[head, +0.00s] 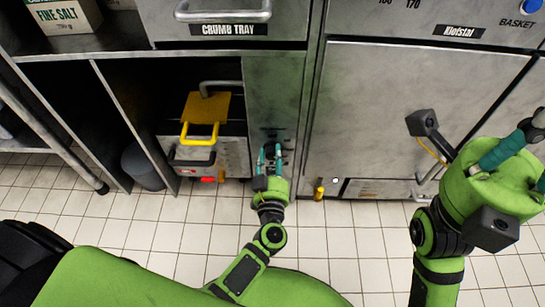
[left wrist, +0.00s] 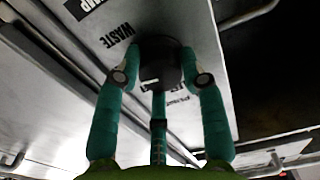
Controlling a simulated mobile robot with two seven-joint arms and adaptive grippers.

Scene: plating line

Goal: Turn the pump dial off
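The pump dial (left wrist: 163,66) is a dark round knob with a pale mark, on a grey metal panel (left wrist: 190,15) with lettering reading WASTE and part of PUMP. In the left wrist view, my left gripper (left wrist: 161,72) has teal fingers on both sides of the dial and a third finger below it. The fingertips are very close to its rim; I cannot tell whether they press on it. In the head view my left gripper (head: 269,158) is at the narrow grey panel and hides the dial. My right gripper (head: 520,150) is at the right edge, away from the panel, partly cut off.
A unit with a yellow handle (head: 201,133) and a red light stands in the open bay left of the panel. A crumb tray drawer (head: 226,10) is above. A large steel door (head: 400,100) is to the right. The tiled floor (head: 130,225) in front looks clear.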

